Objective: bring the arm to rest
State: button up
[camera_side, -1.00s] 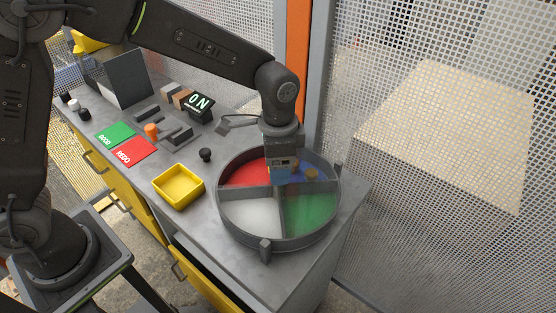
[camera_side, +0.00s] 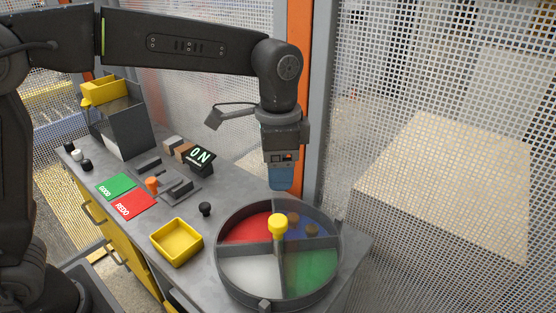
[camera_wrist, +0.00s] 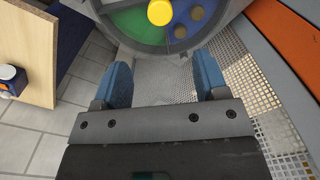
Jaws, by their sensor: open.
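My gripper (camera_side: 281,183) hangs pointing down above the back of the round divided dish (camera_side: 222,274), clear of it. Its two blue fingers also show in the wrist view (camera_wrist: 163,75), spread apart with nothing between them. The dish has red, blue, green and white compartments. A yellow knob (camera_side: 278,226) stands at its middle, and it also shows in the wrist view (camera_wrist: 160,12). Brown round pieces (camera_side: 312,230) lie in the blue compartment.
A yellow tray (camera_side: 177,243) and a black knob (camera_side: 205,209) stand left of the dish. Mesh fencing (camera_side: 440,90) stands behind and right.

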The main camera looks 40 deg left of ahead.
jog(key=shift+r, duration=0.4)
jog(key=s+a+r+n+t, duration=0.3)
jog(key=s+a+r+n, duration=0.1)
jog(key=s+a, duration=0.55)
jog(key=s+a+f+n+t, duration=0.2)
jog(key=s+a+f+n, duration=0.2)
jog(key=s, duration=0.5)
jog(key=shift+a+f+n+t, duration=0.3)
jog(key=shift+a+n, duration=0.2)
jog(key=shift+a, duration=0.3)
